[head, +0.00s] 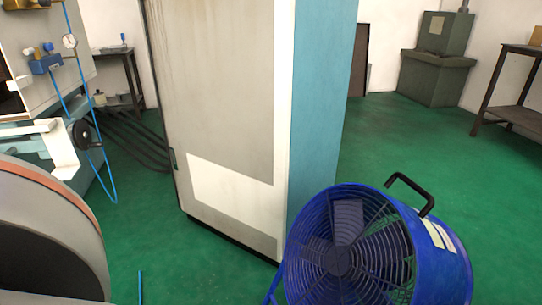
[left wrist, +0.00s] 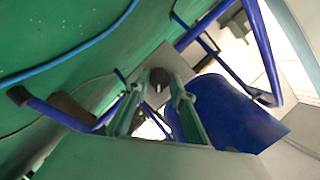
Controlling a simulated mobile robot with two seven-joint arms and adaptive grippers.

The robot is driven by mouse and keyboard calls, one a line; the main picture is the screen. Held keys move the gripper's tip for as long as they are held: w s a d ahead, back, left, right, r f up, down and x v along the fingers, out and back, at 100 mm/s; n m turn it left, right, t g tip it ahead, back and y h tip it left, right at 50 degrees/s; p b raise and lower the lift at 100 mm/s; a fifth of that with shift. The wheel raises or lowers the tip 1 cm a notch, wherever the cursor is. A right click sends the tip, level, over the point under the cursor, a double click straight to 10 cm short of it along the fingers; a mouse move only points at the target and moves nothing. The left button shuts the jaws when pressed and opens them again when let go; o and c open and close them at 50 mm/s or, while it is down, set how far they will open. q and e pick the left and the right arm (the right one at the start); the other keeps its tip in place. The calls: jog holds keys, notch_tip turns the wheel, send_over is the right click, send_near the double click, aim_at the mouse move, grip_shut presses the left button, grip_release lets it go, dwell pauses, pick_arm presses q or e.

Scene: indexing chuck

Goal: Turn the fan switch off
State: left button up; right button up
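The blue drum fan (head: 340,255) stands at the lower right of the head view, its dark grille facing front-left and a black handle on top. In the left wrist view its blue housing (left wrist: 232,115) and tubular frame show close up. A grey plate with a dark round knob-like part (left wrist: 158,77), possibly the switch, lies beyond my left gripper (left wrist: 160,82). The two fingers are apart, with the dark part seen between their tips; I cannot tell whether they touch it. The switch's setting is not readable. My right gripper is in neither view.
A tall grey and teal cabinet (head: 225,110) stands behind the fan. A machine with blue hoses (head: 84,120) is at the left. A blue cable (left wrist: 75,58) crosses the green floor in the left wrist view. Green floor (head: 430,150) is clear behind the fan to the right.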

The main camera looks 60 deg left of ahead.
pick_arm(q)
jog(key=shift+w+r+n, duration=0.1)
jog(key=shift+n, duration=0.2)
jog(key=n+h, duration=0.1)
jog(key=n, duration=0.1)
jog(key=n+g+h, duration=0.1)
jog(key=n, duration=0.1)
jog(key=n+h, duration=0.1)
jog(key=n, duration=0.1)
jog(key=shift+a, duration=0.25)
jog(key=shift+n, duration=0.3)
dwell(0.3)
jog(key=o, duration=1.1)
jog(key=v, duration=1.2)
jog(key=shift+r, duration=0.15)
